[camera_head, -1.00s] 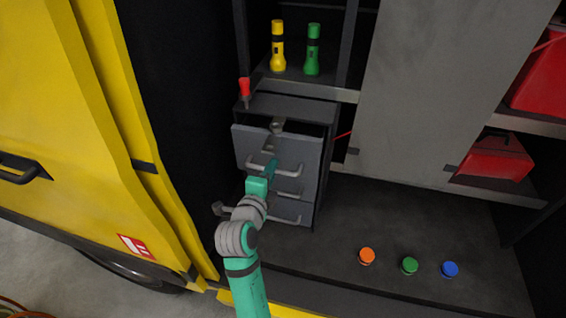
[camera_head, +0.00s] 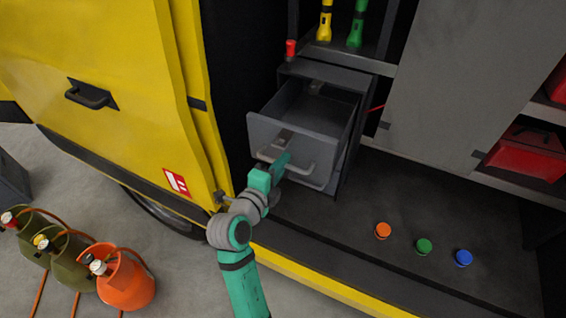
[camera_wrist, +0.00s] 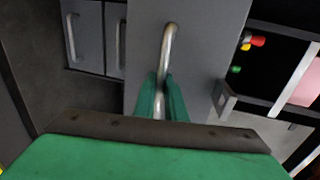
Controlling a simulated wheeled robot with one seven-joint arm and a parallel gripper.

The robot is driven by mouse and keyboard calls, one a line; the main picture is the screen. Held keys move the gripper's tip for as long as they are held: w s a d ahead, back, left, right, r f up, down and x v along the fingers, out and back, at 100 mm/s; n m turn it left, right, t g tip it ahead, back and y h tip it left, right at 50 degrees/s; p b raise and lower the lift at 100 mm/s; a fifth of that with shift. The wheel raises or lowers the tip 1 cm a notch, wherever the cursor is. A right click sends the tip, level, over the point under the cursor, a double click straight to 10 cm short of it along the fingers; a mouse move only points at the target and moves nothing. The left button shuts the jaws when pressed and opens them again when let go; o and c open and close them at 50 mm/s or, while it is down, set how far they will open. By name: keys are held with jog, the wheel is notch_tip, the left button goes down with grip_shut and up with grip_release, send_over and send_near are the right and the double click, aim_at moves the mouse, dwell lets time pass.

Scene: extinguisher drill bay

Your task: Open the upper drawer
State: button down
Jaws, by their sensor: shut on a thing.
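The upper drawer (camera_head: 275,135) is grey and stands pulled well out of its cabinet, so its open inside shows from above. Its bar handle (camera_head: 300,168) runs across the front. My gripper (camera_head: 282,166) is shut on this handle. In the wrist view my green fingers (camera_wrist: 162,100) close around the metal handle (camera_wrist: 169,42) in front of the drawer's grey face (camera_wrist: 200,60). The lower drawers (camera_wrist: 90,38) show their handles at the left of the wrist view; in the head view they are mostly hidden below the open drawer.
A red-handled tool (camera_head: 291,48) stands on the cabinet top. A yellow flashlight (camera_head: 325,20) and a green flashlight (camera_head: 357,25) stand on the shelf above. Orange (camera_head: 383,231), green (camera_head: 424,247) and blue (camera_head: 464,258) caps sit on the bay floor. Gas cylinders (camera_head: 125,282) stand at lower left.

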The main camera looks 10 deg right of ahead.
jog(key=c, duration=2.1)
grip_release()
jog(key=shift+w+a, duration=0.1)
jog(key=shift+w, duration=0.1)
jog(key=shift+s+d, duration=0.15)
jog(key=shift+d, duration=0.1)
jog(key=shift+s+a, duration=0.25)
jog(key=shift+a, duration=0.15)
jog(key=v, duration=1)
jog(key=shift+d, duration=0.15)
